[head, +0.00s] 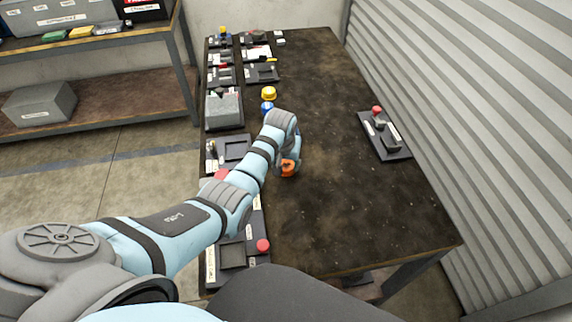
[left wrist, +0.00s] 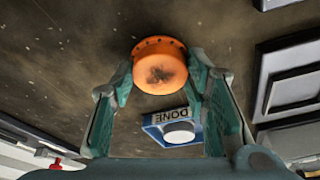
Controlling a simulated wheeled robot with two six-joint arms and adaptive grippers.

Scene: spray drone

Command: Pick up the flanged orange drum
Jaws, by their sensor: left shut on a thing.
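The flanged orange drum (left wrist: 160,68) is in the left wrist view, between the fingertips of my left gripper (left wrist: 160,82), with its flange at the far side. In the head view the orange drum (head: 288,168) shows just below my left gripper (head: 290,158), near the middle of the dark table. The left gripper is shut on the drum. In the head view the wrist hides part of the drum. I cannot tell whether the drum still touches the table. My right gripper is not in view.
A yellow round thing (head: 268,93) stands farther back on the table (head: 340,210). Black trays line the left edge. A black tray (head: 384,137) with a red knob is at right.

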